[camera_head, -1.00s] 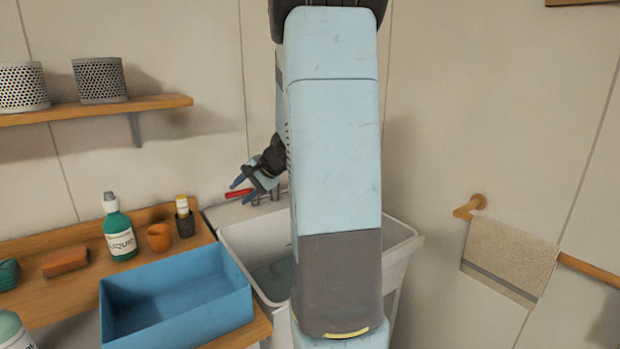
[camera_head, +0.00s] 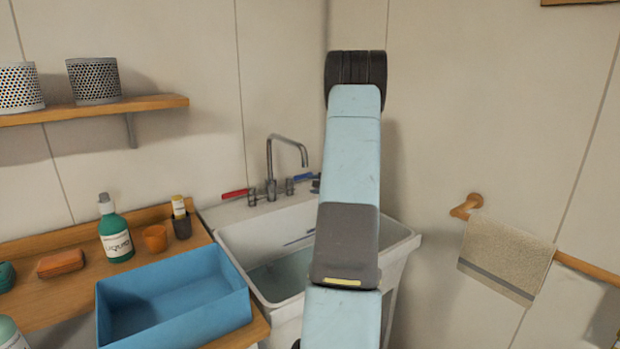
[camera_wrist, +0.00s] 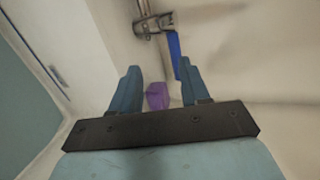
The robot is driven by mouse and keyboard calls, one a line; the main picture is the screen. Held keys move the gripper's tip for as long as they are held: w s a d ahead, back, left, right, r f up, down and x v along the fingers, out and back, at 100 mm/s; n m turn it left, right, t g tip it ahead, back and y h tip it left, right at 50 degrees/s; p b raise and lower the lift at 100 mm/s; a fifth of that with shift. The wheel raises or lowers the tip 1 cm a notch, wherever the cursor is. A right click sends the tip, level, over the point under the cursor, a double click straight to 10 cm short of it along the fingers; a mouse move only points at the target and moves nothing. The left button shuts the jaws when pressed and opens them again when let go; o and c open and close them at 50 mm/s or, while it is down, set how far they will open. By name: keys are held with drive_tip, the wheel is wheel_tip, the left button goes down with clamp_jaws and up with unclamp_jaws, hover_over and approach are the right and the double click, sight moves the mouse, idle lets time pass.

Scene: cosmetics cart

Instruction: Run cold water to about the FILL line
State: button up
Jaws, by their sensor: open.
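No stream shows under the spout. In the wrist view my gripper (camera_wrist: 158,66) is open and empty, with the blue lever (camera_wrist: 174,58) just beyond its fingertips, nearer the right finger. Contact cannot be told. In the head view my arm mostly hides the gripper.
A blue bin (camera_head: 175,300) stands on the wooden counter at left, beside a green bottle (camera_head: 115,230), an orange cup (camera_head: 156,238) and a sponge (camera_head: 60,263). A towel (camera_head: 505,255) hangs at right. A purple object (camera_wrist: 157,96) shows between the fingers in the wrist view.

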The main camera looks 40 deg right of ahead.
sight(306, 176)
drive_tip(key=d+t+h, duration=0.1)
drive_tip(key=d, duration=0.4)
drive_tip(key=x, duration=1.3)
drive_tip(key=shift+w+r, duration=0.1)
drive_tip(key=shift+r, duration=0.25)
clamp_jaws()
